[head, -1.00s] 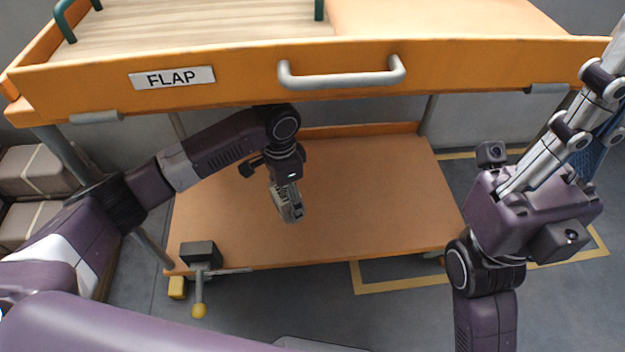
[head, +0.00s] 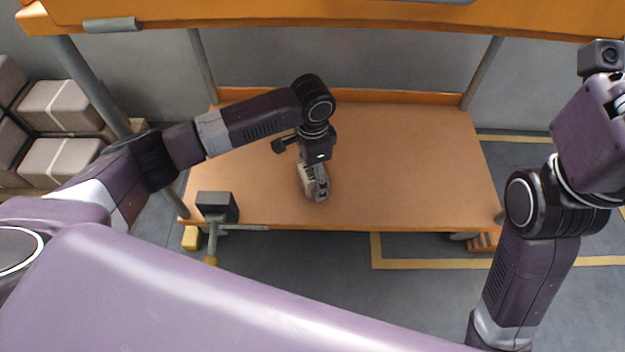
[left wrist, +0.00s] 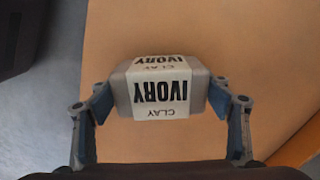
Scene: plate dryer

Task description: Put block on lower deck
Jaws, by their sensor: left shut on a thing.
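The block is a pale grey clay block (left wrist: 160,88) with a white paper band reading "CLAY IVORY", seen in the left wrist view. My left gripper (left wrist: 162,100) is shut on it, with one finger on each side. In the head view my left gripper (head: 316,190) points down over the orange-brown lower deck (head: 410,165). The block is mostly hidden by the fingers there, and I cannot tell whether it touches the deck. My right arm is at the right of the head view, and its fingertips are outside the picture.
The orange upper deck (head: 400,15) overhangs at the top, on grey posts (head: 483,72). A dark box with a lever (head: 217,206) sits at the lower deck's front left corner. Banded grey blocks (head: 58,105) are stacked at left. The lower deck's right half is clear.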

